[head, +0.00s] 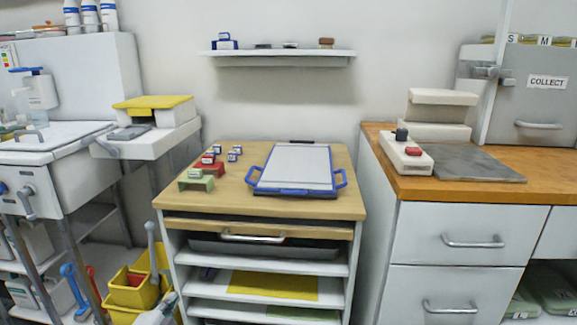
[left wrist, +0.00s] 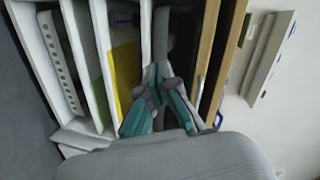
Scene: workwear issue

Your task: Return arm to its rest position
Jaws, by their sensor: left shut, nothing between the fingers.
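My left gripper (head: 166,305) shows at the bottom edge of the head view, low in front of the wooden-topped cabinet (head: 330,205). Only its end is in the picture; the rest of the arm is cut off. In the left wrist view, the gripper's fingers (left wrist: 162,88), grey with teal parts, are shut with nothing between them. Behind them are the cabinet's shelves, seen turned on their side. My right gripper is in neither view.
The cabinet has a closed drawer with a handle (head: 253,238) and open shelves below. A blue-edged white tray (head: 294,167) and small blocks lie on top. Yellow buckets (head: 128,290) stand at its left. A wooden counter (head: 450,187) with drawers is at right.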

